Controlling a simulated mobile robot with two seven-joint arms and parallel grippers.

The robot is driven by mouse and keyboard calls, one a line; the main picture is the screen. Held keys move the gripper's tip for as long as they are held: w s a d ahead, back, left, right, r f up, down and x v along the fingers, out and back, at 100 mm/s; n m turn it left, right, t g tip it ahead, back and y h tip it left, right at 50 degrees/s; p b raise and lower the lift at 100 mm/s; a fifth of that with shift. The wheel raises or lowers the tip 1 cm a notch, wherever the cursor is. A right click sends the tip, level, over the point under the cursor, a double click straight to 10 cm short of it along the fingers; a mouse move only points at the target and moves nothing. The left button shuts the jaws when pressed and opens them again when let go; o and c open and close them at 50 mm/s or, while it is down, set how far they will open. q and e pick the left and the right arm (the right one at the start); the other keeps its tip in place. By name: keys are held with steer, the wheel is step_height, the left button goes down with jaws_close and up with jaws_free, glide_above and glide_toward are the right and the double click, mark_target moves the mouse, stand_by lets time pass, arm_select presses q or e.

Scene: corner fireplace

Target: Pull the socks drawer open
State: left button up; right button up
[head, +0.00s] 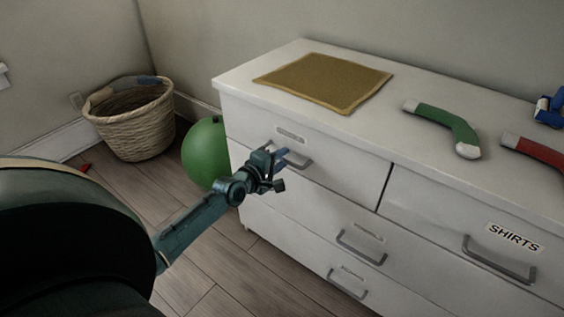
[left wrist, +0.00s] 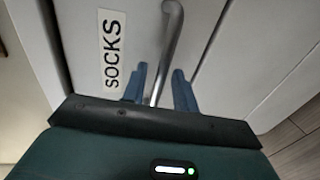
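The socks drawer (head: 335,167) is the top left drawer of a white dresser, and its front looks flush with the dresser. Its grey bar handle (head: 302,165) also shows in the left wrist view (left wrist: 173,40), beside a label reading SOCKS (left wrist: 112,50). My left gripper (head: 277,160) is at the left part of this handle. In the left wrist view, its two blue fingers (left wrist: 160,88) stand apart, one on each side of the handle bar, with a visible gap to the right finger. My right gripper is not in view.
On the dresser top (head: 250,87) lie a mustard cloth (head: 323,82), a green sock (head: 443,124), a red sock (head: 535,150) and a blue item (head: 550,108). A green balloon (head: 205,153) is beside the dresser's left side. A wicker basket (head: 135,128) stands in the corner. Wooden floor (head: 215,270) shows in front.

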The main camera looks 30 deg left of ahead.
arm_select(q)
steer(key=shift+w+f, duration=0.1)
steer(key=shift+w, duration=0.3)
jaws_close()
stand_by(0.4)
